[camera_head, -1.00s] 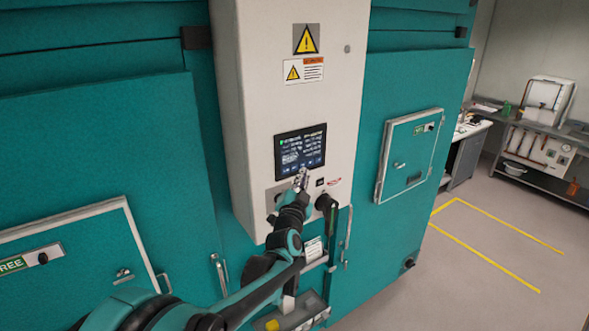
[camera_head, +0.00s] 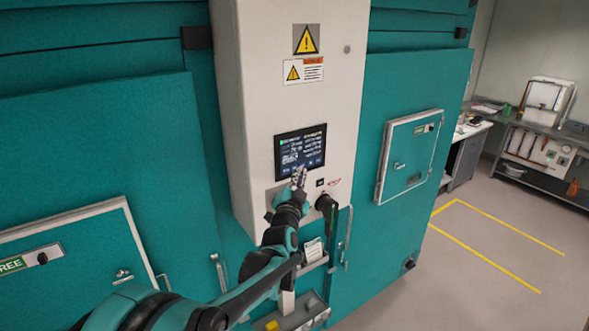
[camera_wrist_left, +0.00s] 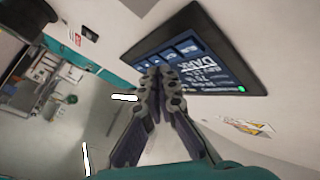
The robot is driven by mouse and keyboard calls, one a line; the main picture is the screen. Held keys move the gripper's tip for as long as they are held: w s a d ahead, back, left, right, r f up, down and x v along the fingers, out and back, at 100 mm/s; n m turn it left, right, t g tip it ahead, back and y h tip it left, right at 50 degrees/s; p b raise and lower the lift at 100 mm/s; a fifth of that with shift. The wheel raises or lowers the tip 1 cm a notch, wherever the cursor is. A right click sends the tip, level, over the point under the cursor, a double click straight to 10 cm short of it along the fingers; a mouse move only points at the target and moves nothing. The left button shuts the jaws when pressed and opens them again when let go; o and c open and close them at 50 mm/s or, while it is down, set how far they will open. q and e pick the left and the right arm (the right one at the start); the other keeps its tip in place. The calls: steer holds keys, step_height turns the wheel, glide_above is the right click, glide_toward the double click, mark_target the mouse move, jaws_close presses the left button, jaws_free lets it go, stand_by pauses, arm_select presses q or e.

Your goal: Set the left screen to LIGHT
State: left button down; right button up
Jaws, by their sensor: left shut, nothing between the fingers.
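The screen (camera_head: 301,150) is a dark panel on the white cabinet, with white text and a row of blue buttons along its bottom edge. In the left wrist view the screen (camera_wrist_left: 222,62) reads DARK in large letters, with a green dot in one corner. My left gripper (camera_head: 299,173) is shut and empty, its tips at the screen's lower edge. In the left wrist view the shut fingertips (camera_wrist_left: 155,72) overlap the screen's button row and hide part of it. I cannot tell whether they touch the glass. My right gripper is not in view.
Warning labels (camera_head: 306,39) are above the screen. A black knob or connector (camera_head: 325,203) sits below it, close to my wrist. Teal chamber doors flank the cabinet, with a small hatch (camera_head: 408,156) at right. The floor at right, with yellow lines (camera_head: 485,259), is clear.

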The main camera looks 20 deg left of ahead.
arm_select(q)
steer(key=shift+a, duration=0.1)
stand_by(0.7)
steer(key=shift+w+a, duration=0.25)
steer(key=shift+w+a+b, duration=0.2)
steer(key=shift+b, duration=0.15)
stand_by(0.5)
stand_by(0.4)
steer(key=shift+s+d, duration=0.5)
steer(key=shift+d, duration=0.1)
steer(key=shift+s+d, duration=0.8)
steer(key=shift+d, duration=0.2)
steer(key=shift+s+d, duration=0.75)
steer(key=shift+d, duration=0.2)
stand_by(0.4)
